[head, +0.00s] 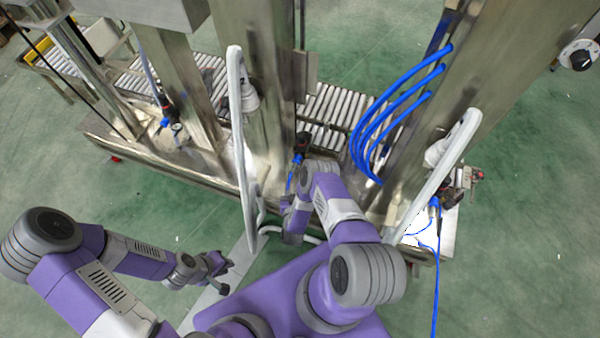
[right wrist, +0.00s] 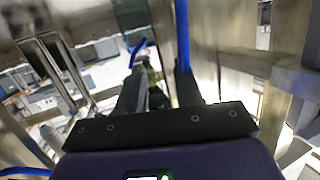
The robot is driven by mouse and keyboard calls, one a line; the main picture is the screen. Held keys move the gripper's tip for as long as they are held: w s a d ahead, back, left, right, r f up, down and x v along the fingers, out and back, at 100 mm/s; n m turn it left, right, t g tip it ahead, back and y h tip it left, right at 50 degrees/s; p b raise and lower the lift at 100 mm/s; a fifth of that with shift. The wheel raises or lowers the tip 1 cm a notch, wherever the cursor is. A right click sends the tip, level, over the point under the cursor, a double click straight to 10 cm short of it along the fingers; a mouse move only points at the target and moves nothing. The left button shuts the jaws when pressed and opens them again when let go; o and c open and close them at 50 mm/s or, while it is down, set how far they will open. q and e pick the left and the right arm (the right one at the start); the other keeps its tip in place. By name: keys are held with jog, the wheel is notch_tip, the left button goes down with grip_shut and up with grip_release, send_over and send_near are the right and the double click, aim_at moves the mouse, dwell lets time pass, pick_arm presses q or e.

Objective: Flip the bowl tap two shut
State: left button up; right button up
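Several dark taps with blue fittings are fixed along the steel machine. A middle tap (head: 302,143) is just beyond my right arm, with a blue hose below it. Another tap (head: 167,110) is at the left and one (head: 447,197) at the right. Which is bowl tap two is not marked. My right gripper (right wrist: 160,88) has its two dark fingers apart. A small dark, brownish part (right wrist: 153,76) shows in or behind the gap; contact cannot be told. In the head view the right fingers are hidden by the arm. My left gripper (head: 219,274) hangs low, clear of the taps, its fingers apart.
Steel columns (head: 265,90) and pale upright handles (head: 238,130) stand close to my right arm. Blue hoses (head: 375,130) loop at the right. A roller conveyor (head: 335,105) runs behind. Green floor (head: 130,195) is free on the left.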

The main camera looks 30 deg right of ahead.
jog(key=w+d+r+t+h+b, duration=0.1)
jog(key=w+d+h+b, duration=0.1)
jog(key=d, duration=0.3)
jog(key=shift+w+d+h, duration=0.15)
jog(key=shift+w+h, duration=0.35)
jog(key=shift+w, duration=0.35)
jog(key=shift+c, duration=0.4)
grip_shut()
jog(key=shift+m, duration=0.3)
